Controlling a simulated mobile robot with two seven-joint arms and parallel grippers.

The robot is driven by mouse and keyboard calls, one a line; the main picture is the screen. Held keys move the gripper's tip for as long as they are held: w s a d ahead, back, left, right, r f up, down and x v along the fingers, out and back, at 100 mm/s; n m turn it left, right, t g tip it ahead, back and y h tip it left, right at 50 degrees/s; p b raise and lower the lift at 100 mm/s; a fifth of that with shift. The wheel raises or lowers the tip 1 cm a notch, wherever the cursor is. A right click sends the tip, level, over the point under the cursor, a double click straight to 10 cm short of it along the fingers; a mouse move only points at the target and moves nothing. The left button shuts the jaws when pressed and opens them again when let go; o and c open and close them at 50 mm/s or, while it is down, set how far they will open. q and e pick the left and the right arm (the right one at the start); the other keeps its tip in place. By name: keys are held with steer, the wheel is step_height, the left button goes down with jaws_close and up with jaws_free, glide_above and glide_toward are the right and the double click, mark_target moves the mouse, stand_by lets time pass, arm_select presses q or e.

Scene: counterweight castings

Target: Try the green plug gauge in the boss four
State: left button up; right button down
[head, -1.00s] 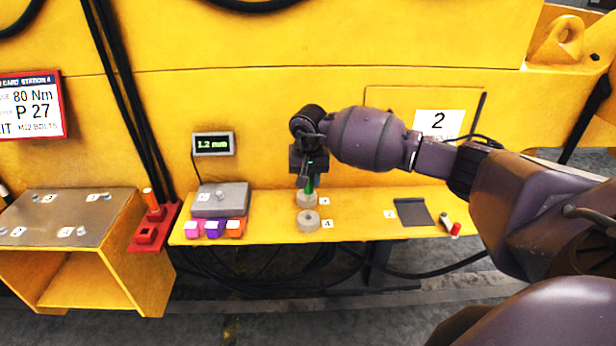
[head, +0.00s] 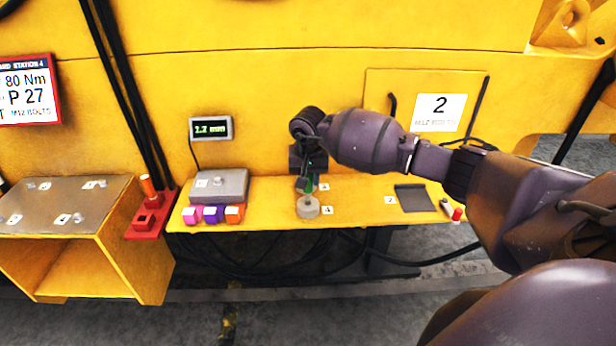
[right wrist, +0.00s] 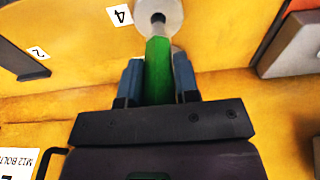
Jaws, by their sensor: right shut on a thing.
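My right gripper (head: 309,178) is shut on the green plug gauge (right wrist: 157,72), whose green body shows between the two fingers in the right wrist view. In the head view the gauge (head: 310,186) points down at boss four (head: 308,208), a round pale grey casting beside the label 4. In the right wrist view the gauge's narrow grey end lies in line with the dark hole of boss four (right wrist: 171,11). I cannot tell whether the tip is inside the hole. Another boss behind, by the label 3, is mostly hidden by the gripper. My left gripper is not in view.
Pink, purple and orange blocks (head: 213,214) sit before a grey box (head: 219,186) on the left of the yellow shelf (head: 355,214). A dark pad (head: 413,198) and a small red-ended item (head: 457,214) lie right. A red holder (head: 148,222) stands further left.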

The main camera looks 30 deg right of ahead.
mark_target(308, 190)
steer(key=shift+f, duration=0.15)
stand_by(0.3)
steer(key=shift+f+b, duration=0.25)
steer(key=shift+b, duration=0.2)
steer(key=shift+f, duration=0.15)
stand_by(0.9)
steer(key=shift+f+b, duration=0.4)
steer(key=shift+b, duration=0.05)
stand_by(0.4)
steer(key=shift+f+b, duration=0.3)
steer(key=shift+f, duration=0.1)
stand_by(0.5)
steer(key=shift+f, duration=0.35)
stand_by(0.4)
steer(key=shift+f+b, duration=0.35)
steer(key=shift+b, duration=0.15)
